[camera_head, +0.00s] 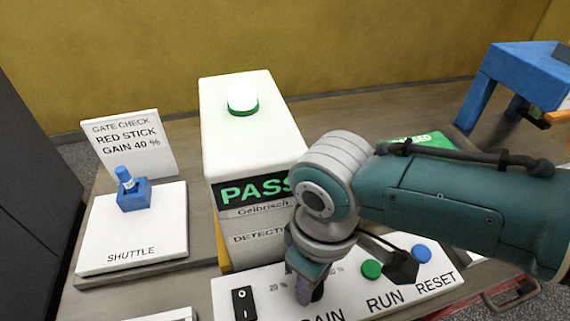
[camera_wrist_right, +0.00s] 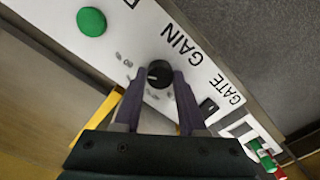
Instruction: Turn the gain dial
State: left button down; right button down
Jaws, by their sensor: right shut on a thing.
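The gain dial (camera_wrist_right: 159,73) is a small black knob on the white control panel (camera_head: 385,291), above the label GAIN. My right gripper (camera_wrist_right: 160,77) has its two purple fingers closed on either side of the dial. In the head view my right gripper (camera_head: 308,285) comes down on the panel and hides most of the dial and part of its scale. A 20 % mark shows left of the fingers. The dial's exact setting cannot be read. My left gripper is not in view.
A black rocker switch (camera_head: 244,304), a green RUN button (camera_head: 371,269) and a blue RESET button (camera_head: 421,252) flank the dial. The white detector (camera_head: 243,140) behind shows PASS. A sign (camera_head: 128,143) reads red stick, gain 40 %. A blue holder (camera_head: 134,196) sits on the shuttle.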

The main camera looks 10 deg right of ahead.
jog(key=shift+c, duration=2.3)
grip_release()
notch_tip(320, 180, up, 10)
jog(key=p, duration=0.3)
